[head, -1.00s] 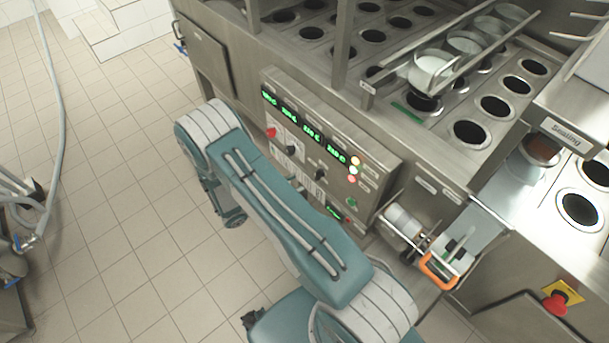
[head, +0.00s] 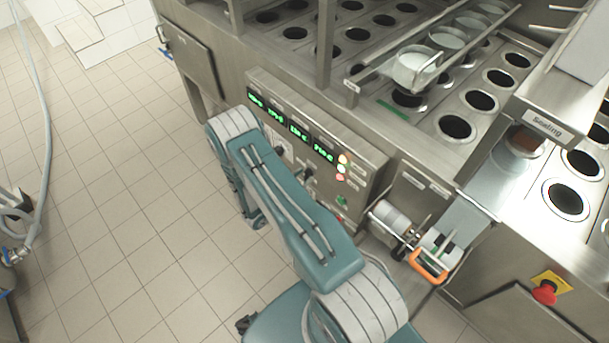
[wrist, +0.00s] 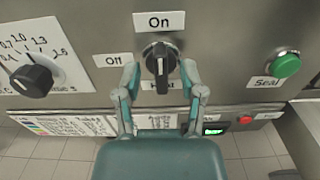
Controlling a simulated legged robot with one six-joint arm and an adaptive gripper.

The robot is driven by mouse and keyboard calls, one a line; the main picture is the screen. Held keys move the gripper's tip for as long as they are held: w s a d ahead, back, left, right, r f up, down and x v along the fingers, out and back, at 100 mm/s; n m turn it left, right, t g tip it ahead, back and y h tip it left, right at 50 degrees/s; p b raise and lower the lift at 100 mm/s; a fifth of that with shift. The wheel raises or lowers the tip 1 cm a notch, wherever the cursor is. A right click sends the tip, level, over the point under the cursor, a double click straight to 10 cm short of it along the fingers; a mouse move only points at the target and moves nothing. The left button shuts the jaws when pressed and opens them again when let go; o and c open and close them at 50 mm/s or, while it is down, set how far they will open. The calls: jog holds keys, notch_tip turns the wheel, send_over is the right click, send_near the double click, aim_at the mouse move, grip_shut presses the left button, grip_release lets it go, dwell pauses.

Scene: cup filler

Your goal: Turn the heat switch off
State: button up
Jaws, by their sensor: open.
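The heat switch (wrist: 160,60) is a black rotary knob on a steel panel in the wrist view. Its grip bar stands upright, toward the "On" label (wrist: 159,22) above it. The "Off" label (wrist: 114,60) is to its left. My gripper (wrist: 158,72) is open, with one finger at each side of the knob and gaps visible between. In the head view my arm hides the gripper, and I cannot tell which panel knob is the heat switch.
A dial knob (wrist: 32,80) with a numbered scale is to the left, and a green "Seal" button (wrist: 286,64) to the right. In the head view the control panel (head: 377,160) has green displays. An orange handle (head: 428,268) and a red emergency button (head: 545,292) are at the right.

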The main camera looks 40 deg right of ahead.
jog(key=shift+d, duration=0.35)
grip_shut()
